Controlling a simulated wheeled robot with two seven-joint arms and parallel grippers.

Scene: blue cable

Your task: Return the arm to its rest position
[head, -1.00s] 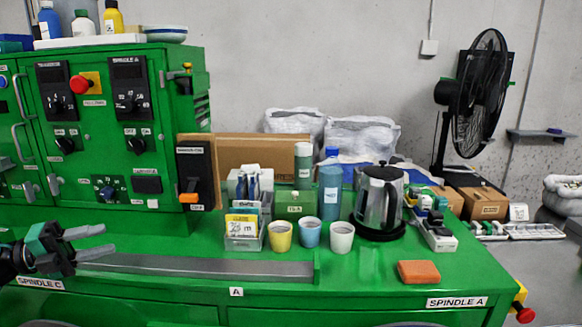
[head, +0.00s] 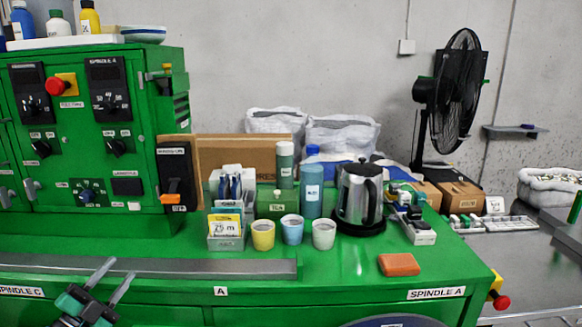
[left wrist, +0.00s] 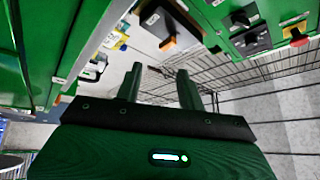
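My left gripper (head: 113,274) shows at the lower left of the head view, in front of the green bench's front edge. Its two fingers are apart and point up and to the right, with nothing between them. In the left wrist view the same gripper (left wrist: 160,78) has its two fingers spread and empty. My right gripper is not in the frames. No blue cable can be made out clearly.
The green bench (head: 330,275) carries three cups (head: 292,230), a kettle (head: 358,197), an orange block (head: 399,264) and a card holder (head: 226,235). A grey rail (head: 200,268) runs along its front left. A green control cabinet (head: 75,140) stands at left.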

